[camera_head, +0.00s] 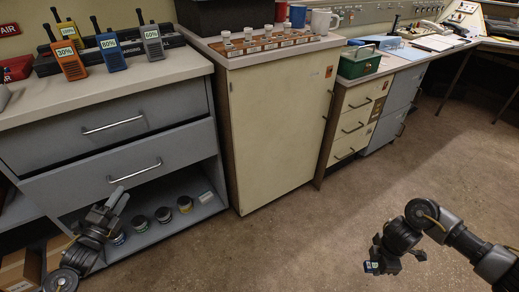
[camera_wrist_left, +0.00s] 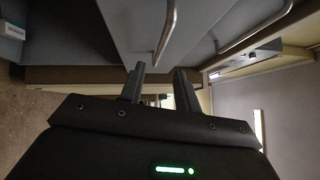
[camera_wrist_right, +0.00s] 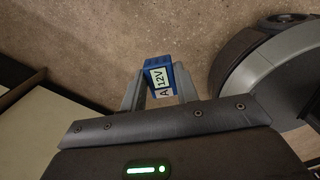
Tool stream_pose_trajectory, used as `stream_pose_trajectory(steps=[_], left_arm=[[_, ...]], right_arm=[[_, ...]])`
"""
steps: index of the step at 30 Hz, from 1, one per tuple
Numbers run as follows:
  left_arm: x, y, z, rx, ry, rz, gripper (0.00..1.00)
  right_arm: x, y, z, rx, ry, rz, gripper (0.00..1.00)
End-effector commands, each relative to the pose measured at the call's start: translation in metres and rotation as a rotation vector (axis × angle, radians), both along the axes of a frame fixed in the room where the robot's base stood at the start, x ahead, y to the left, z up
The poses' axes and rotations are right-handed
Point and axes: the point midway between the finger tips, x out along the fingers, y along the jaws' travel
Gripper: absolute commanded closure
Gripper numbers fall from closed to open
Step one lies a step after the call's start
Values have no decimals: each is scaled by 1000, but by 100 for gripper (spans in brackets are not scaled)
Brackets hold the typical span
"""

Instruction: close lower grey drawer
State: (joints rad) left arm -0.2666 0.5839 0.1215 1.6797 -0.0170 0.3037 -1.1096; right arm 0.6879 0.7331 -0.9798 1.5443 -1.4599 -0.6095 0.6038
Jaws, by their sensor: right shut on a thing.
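The grey cabinet at the left has two drawer fronts, each with a bar handle. The lower grey drawer (camera_head: 160,172) is under the upper one (camera_head: 75,135); I cannot tell how far it stands out. Its handle (camera_head: 135,170) is just above my left gripper (camera_head: 114,198). In the left wrist view a handle (camera_wrist_left: 167,35) is just beyond the spread fingertips of my left gripper (camera_wrist_left: 160,80), apart from them as far as I can see. My left gripper is open and empty. My right gripper (camera_wrist_right: 160,92) is shut on a blue battery marked 12V A (camera_wrist_right: 160,75), over the floor.
An open shelf (camera_head: 150,236) under the drawers holds several small jars (camera_head: 163,215). Handheld radios (camera_head: 110,50) stand on the cabinet top. A cream cabinet (camera_head: 270,130) stands right of it. Cardboard boxes (camera_head: 20,270) are at lower left. The floor (camera_head: 280,250) between my arms is clear.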

Motion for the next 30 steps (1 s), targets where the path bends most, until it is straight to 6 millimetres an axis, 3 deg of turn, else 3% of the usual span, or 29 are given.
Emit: stream_pose_trajectory(steps=[9, 15, 28, 30], left_arm=[[63, -9, 8, -1, -3, -1, 67], [88, -13, 11, -2, 1, 0, 67], [97, -15, 13, -2, 1, -1, 67], [97, -15, 13, -2, 1, -1, 75]], right_arm=[[0, 0, -7, 1, 0, 0, 95], [0, 0, -10, 1, 0, 0, 95], [0, 1, -11, 1, 0, 0, 95], [0, 1, -11, 1, 0, 0, 95]])
